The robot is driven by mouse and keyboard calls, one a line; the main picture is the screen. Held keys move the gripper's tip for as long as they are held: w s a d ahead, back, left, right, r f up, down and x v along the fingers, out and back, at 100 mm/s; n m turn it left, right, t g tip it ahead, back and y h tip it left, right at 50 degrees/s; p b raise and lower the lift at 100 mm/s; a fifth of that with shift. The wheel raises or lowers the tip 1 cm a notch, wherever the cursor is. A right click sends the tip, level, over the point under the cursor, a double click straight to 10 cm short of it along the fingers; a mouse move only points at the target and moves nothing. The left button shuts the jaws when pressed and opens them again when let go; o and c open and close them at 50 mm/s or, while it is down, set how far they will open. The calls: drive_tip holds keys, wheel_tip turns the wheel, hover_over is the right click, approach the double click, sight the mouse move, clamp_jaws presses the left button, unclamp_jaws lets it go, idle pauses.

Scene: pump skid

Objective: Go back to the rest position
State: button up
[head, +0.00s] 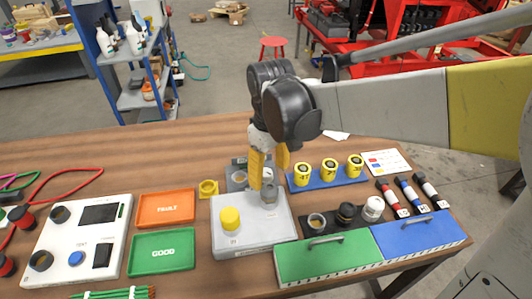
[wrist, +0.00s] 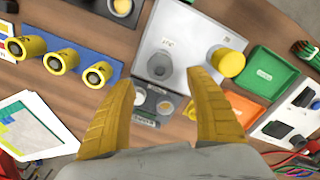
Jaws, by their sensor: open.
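My gripper (head: 268,172) is open, with its yellow fingers pointing down over the back part of the light grey box on the table. In the wrist view the two fingers (wrist: 163,108) are spread apart with nothing between them. The grey box (head: 236,250) carries a yellow cylinder (head: 230,218) at its left and a grey round fitting (head: 269,193) just under my fingertips. In the wrist view the grey fitting (wrist: 160,65) stands ahead of the fingertips, and the yellow cylinder (wrist: 229,62) is to its right. Whether a finger touches the fitting cannot be told.
A blue strip holds three yellow parts (head: 329,169) right of my gripper. Green (head: 325,262) and blue (head: 420,235) panels lie at the front right. Orange FAULT (head: 166,207) and green GOOD (head: 162,251) trays and a white control panel (head: 75,240) lie left. Space above the table's left is clear.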

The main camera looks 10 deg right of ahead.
wheel_tip(320, 180, up, 4)
drive_tip(key=shift+f, duration=0.1)
drive_tip(key=shift+s+d, duration=0.1)
drive_tip(key=s+d+m+t, duration=0.7)
drive_tip(key=s+d, duration=0.2)
drive_tip(key=s, duration=0.1)
drive_tip(key=shift+r, duration=0.45)
